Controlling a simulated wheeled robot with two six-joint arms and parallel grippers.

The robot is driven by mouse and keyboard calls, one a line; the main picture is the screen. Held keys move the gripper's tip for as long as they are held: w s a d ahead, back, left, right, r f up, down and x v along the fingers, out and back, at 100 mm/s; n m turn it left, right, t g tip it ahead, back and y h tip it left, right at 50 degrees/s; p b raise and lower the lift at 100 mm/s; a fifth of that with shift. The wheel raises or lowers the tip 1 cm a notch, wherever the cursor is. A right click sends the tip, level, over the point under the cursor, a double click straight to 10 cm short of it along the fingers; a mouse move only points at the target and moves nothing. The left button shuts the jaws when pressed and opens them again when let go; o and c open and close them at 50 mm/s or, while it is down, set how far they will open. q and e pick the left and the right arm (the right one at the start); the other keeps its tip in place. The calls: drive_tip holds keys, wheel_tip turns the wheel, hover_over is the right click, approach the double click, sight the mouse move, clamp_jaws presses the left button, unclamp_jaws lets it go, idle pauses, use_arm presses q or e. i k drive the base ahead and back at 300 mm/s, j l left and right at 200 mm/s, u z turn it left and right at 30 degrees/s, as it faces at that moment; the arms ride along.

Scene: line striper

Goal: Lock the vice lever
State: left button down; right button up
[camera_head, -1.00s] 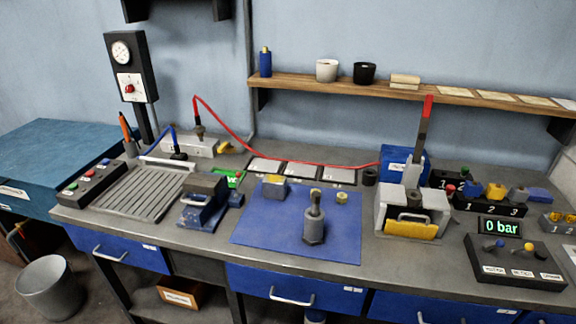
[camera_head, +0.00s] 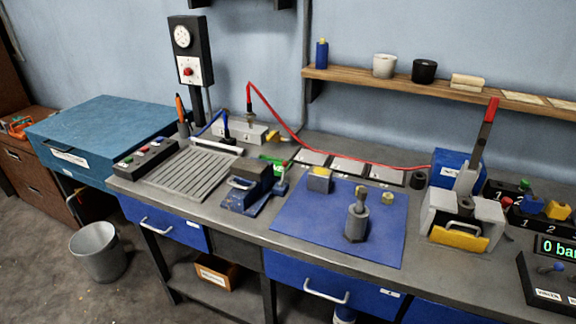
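A small dark blue vice (camera_head: 252,186) stands on the bench, just left of the blue mat. It has a light grey handle on its front; I cannot tell what position its lever is in. Farther right, a grey block fixture (camera_head: 440,213) has a tall lever (camera_head: 487,125) with a red grip, standing nearly upright with a slight tilt to the right. I cannot tell which of the two levers is the vice lever. Neither of my grippers is in view.
A blue mat (camera_head: 290,228) holds a grey cylindrical part (camera_head: 356,222) and small brass pieces. A ribbed grey plate (camera_head: 193,174) and a button box (camera_head: 146,157) lie left of the vice. A red hose (camera_head: 345,158) crosses the back. A bin (camera_head: 98,251) stands on the floor.

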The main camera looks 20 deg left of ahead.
sight(286, 163)
drive_tip(key=i+j+u, duration=0.1)
drive_tip(key=u, duration=0.25)
drive_tip(key=i+u, duration=0.45)
drive_tip(key=u, duration=0.2)
